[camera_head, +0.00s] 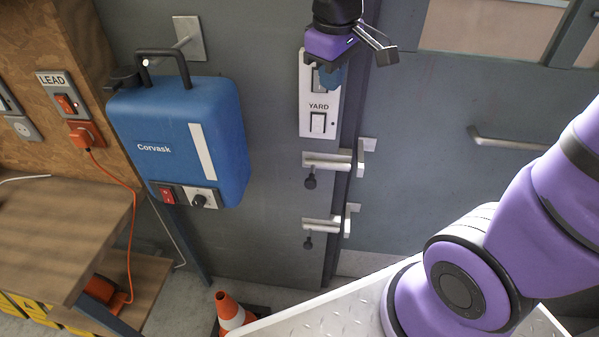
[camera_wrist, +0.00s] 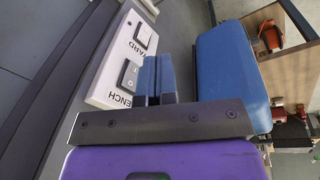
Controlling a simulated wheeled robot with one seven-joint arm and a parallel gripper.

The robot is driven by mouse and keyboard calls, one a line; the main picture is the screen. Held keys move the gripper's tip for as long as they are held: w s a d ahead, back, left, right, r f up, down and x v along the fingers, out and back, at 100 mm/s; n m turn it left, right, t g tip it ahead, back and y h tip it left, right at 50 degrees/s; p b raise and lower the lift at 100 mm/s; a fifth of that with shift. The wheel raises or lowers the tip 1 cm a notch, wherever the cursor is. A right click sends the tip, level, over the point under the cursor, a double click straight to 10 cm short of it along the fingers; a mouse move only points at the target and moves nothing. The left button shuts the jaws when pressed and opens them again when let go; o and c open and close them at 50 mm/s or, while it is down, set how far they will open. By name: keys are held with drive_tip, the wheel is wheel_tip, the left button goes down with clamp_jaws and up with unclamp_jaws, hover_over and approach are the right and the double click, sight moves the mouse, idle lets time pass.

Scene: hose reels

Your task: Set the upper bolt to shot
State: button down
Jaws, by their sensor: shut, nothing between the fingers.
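The upper bolt (camera_head: 328,160) is a pale metal bar with a dark round knob hanging below its left end. It is on the grey wall beside the door edge, below the switch panel. Its right end is close to a metal bracket at the door edge; I cannot tell whether it enters it. My gripper (camera_head: 329,78) is above the bolt, in front of the switch panel, with its blue fingers pointing down. In the wrist view the fingers (camera_wrist: 153,80) are together and empty. The bolt does not show in the wrist view.
A similar lower bolt (camera_head: 322,224) sits beneath. The switch panel (camera_head: 305,115) is beside my fingers. A blue Corvask case (camera_head: 165,115) hangs at the left. A door handle (camera_head: 505,142) is at the right, and an orange cone (camera_head: 230,312) stands below.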

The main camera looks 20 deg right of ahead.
sight(312, 174)
drive_tip(key=w+a+f+n+g, duration=0.1)
drive_tip(key=w+a+f+n, duration=0.1)
drive_tip(key=f, duration=0.3)
drive_tip(key=w+a+f+n+g, duration=0.1)
drive_tip(key=w+a+f+n, duration=0.1)
drive_tip(key=f, duration=0.4)
drive_tip(key=w+a+f+n+h, duration=0.1)
drive_tip(key=w+a+f+n, duration=0.1)
drive_tip(key=w+a+f, duration=0.2)
drive_tip(key=shift+w+a+f+g, duration=0.25)
drive_tip(key=shift+w+f+g, duration=0.2)
drive_tip(key=shift+f, duration=0.25)
drive_tip(key=s+d+f, duration=0.1)
drive_tip(key=d+f, duration=0.1)
drive_tip(key=f, duration=0.3)
drive_tip(key=s+d+f, duration=0.1)
drive_tip(key=d+f, duration=0.1)
drive_tip(key=f, duration=0.4)
drive_tip(key=shift+s+d+f, duration=0.25)
drive_tip(key=shift+s+d, duration=0.15)
